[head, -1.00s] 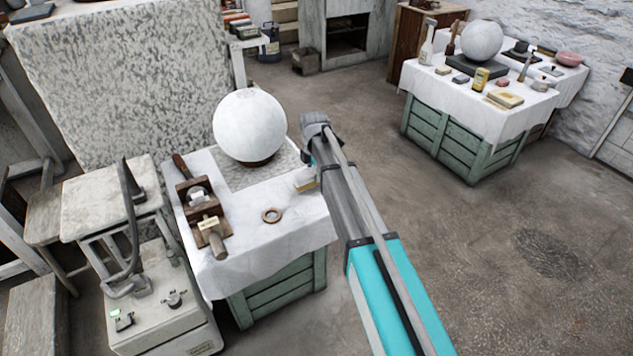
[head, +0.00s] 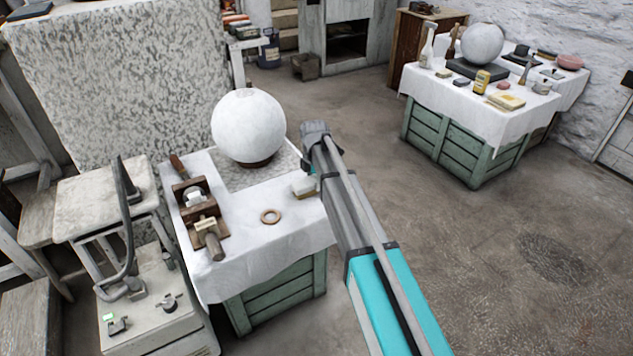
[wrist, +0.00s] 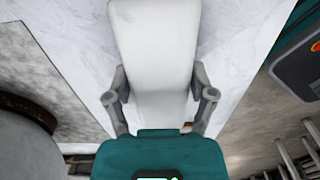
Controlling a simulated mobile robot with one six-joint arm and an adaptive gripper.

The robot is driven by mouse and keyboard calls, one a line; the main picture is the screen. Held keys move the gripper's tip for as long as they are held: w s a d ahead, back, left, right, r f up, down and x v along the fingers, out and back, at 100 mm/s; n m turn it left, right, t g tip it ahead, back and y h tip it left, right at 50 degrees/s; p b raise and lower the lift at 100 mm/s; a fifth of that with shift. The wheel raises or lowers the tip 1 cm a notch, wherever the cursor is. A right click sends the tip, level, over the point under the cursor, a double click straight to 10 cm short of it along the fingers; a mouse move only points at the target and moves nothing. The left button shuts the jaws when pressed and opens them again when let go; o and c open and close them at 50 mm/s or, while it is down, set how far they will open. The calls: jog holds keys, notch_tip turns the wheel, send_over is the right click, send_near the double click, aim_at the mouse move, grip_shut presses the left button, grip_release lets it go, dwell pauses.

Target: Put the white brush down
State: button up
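The white brush (wrist: 155,45) fills the upper middle of the wrist view, a pale block that is wider at its far end. The fingers of my gripper (wrist: 160,88) are on both sides of it and appear closed against its sides. In the head view the brush (head: 303,187) shows just left of my arm, over the right edge of the near white-clothed table (head: 245,232). My arm hides most of the gripper there. I cannot tell if the brush touches the cloth.
A large white sphere (head: 248,125) stands on the same table, behind the brush. A ring (head: 270,216) and a wooden clamp-like tool (head: 201,210) lie to the left. Cloth around the ring is bare. A second cluttered table (head: 425,85) stands far right.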

aim_at(315, 179)
jog(key=o, duration=0.3)
jog(key=shift+o, duration=0.2)
jog(key=shift+r, duration=0.1)
notch_tip(315, 179, up, 12)
jog(key=p, duration=1.2)
dwell(0.9)
jog(key=shift+d, duration=0.1)
